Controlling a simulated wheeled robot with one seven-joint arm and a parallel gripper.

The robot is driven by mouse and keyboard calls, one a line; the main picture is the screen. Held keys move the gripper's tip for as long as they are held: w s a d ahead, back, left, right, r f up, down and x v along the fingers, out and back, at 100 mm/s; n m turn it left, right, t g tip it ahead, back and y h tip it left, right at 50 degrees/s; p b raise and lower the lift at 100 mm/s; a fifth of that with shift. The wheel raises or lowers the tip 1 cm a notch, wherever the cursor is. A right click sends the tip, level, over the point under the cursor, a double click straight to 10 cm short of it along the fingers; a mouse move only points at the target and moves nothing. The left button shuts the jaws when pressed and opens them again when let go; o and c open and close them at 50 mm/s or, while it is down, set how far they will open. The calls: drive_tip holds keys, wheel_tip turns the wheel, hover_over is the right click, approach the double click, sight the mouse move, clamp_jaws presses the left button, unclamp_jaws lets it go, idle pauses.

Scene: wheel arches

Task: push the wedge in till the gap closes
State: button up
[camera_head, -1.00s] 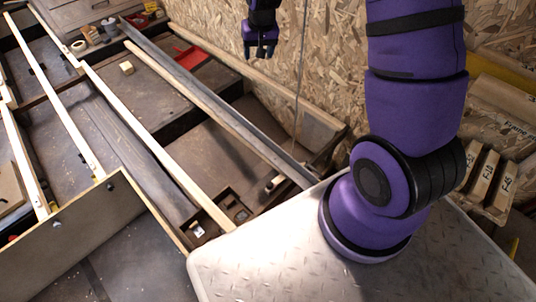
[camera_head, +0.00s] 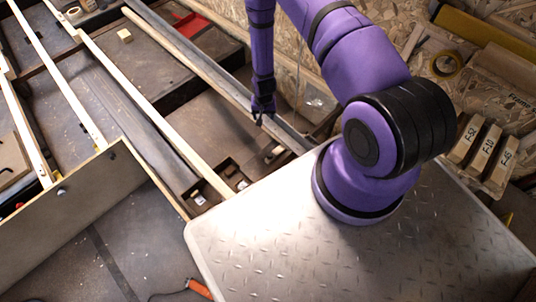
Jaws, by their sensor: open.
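My gripper (camera_head: 259,119) points down above the long grey beam (camera_head: 205,72), with nothing seen between its fingers. The fingers are small and dark here, and whether they touch the beam cannot be told. Below and left of it, small parts sit in dark pockets (camera_head: 236,176) at the near ends of the pale wooden strips (camera_head: 150,115). Another small light piece (camera_head: 273,154) lies near the beam's near end. I cannot tell which of these is the wedge, and no gap can be made out clearly. A loose wooden block (camera_head: 124,35) lies farther back on the dark surface.
My arm rises from a metal tread-plate top (camera_head: 330,260). A chipboard wall (camera_head: 310,90) stands close behind the gripper. Labelled wooden pieces (camera_head: 483,150) and a yellow tape roll (camera_head: 446,64) are at right. An orange handle (camera_head: 200,288) lies at the bottom.

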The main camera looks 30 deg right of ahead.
approach(270, 154)
drive_tip(key=shift+m+g, duration=0.3)
drive_tip(key=f, duration=1)
drive_tip(key=shift+w, duration=0.3)
drive_tip(key=shift+r, duration=0.1)
clamp_jaws()
drive_tip(key=shift+w+d, duration=0.2)
drive_tip(key=shift+d, duration=0.75)
drive_tip(key=shift+w+d, duration=0.2)
drive_tip(key=shift+d, duration=0.7)
unclamp_jaws()
drive_tip(key=shift+r, duration=0.1)
wheel_tip(270, 154, up, 11)
